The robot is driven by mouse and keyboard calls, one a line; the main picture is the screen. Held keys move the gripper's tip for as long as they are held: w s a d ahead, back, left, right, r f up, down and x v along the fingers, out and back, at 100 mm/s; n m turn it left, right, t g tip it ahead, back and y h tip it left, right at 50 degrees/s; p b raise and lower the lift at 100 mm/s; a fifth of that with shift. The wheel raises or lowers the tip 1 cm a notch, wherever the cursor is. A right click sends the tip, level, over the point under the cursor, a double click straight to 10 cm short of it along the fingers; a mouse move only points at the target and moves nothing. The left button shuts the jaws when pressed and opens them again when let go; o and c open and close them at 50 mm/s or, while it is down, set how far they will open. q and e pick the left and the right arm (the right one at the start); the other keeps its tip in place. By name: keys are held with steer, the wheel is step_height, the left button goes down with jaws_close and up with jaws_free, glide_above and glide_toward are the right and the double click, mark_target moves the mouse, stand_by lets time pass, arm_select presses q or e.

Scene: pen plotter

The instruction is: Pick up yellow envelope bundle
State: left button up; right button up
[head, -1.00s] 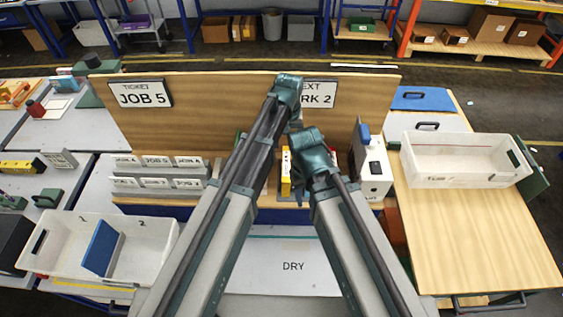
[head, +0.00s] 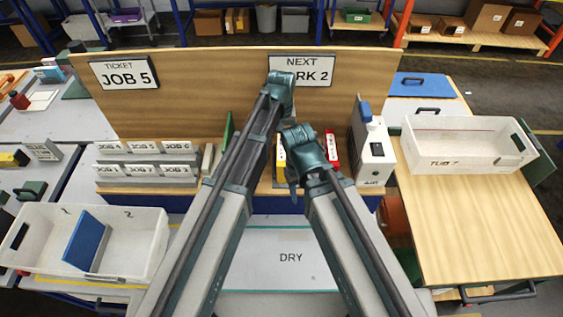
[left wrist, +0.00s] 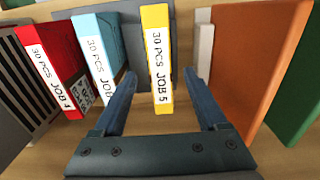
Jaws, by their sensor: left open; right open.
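The yellow envelope bundle (left wrist: 157,40), with a white label reading "30 PCS JOB 5", stands upright in a row of bundles. My left gripper (left wrist: 160,85) is open, with one finger on each side of the yellow bundle's lower end; I see no clear contact. In the head view the left gripper (head: 281,92) is the higher one, in front of the board. Part of the yellow bundle (head: 281,153) shows between my arms there; the rest is hidden. My right gripper (head: 302,160) is open, lower and to the right, in front of the row; its fingers are hard to make out.
In the left wrist view, a light blue bundle (left wrist: 100,40) and a red bundle (left wrist: 52,60) stand left of the yellow one. A white piece (left wrist: 204,50) and an orange panel (left wrist: 270,55) stand right. A white machine (head: 373,150) stands right of the row.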

mark_target(281, 147)
arm_select(q)
steer(key=shift+f, duration=0.25)
arm_select(e)
steer(key=shift+f, duration=0.3)
arm_select(q)
steer(key=f+b, duration=0.5)
steer(key=shift+w+f, duration=0.15)
steer(key=shift+w, duration=0.05)
arm_select(e)
step_height(281, 147, down, 5)
steer(key=shift+f, duration=0.1)
arm_select(q)
jaws_close()
